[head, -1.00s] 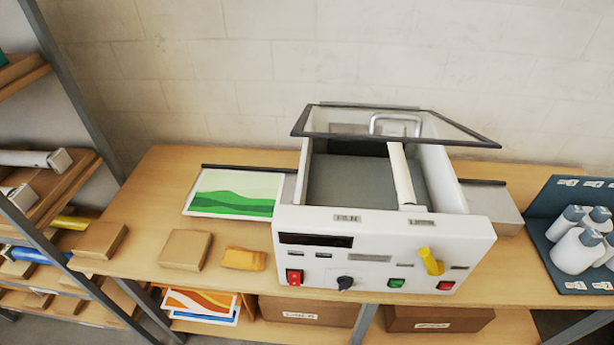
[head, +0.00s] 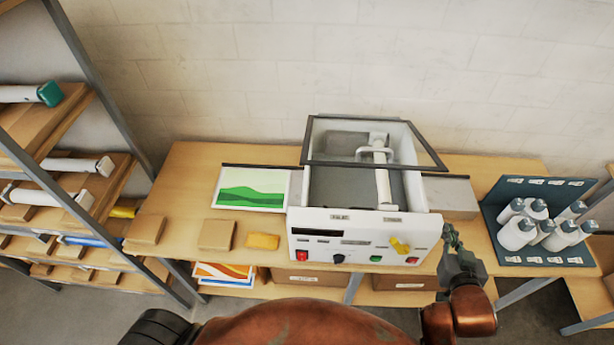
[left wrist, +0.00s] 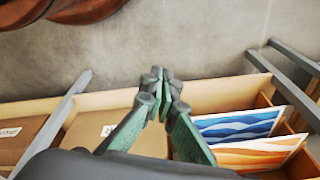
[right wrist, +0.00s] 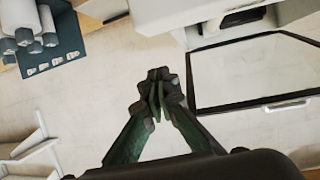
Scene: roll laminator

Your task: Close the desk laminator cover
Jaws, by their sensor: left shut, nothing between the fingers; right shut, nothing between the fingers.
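The white desk laminator (head: 355,222) stands on the wooden bench, its control panel facing me. Its cover (head: 345,148), a clear pane in a dark frame with a pale handle (head: 372,152), is raised over the open body. A white roller (head: 383,188) and grey bed show inside. The cover and handle also show in the right wrist view (right wrist: 250,72). My right gripper (head: 449,232) is shut and empty, just right of the laminator's front right corner; it also shows in the right wrist view (right wrist: 157,85). My left gripper (left wrist: 160,78) is shut and empty, near the lower shelf.
A green landscape print (head: 250,188) lies left of the laminator. Wooden blocks (head: 216,234) and a yellow block (head: 262,241) lie on the bench's front left. A shelf unit rises at far left.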

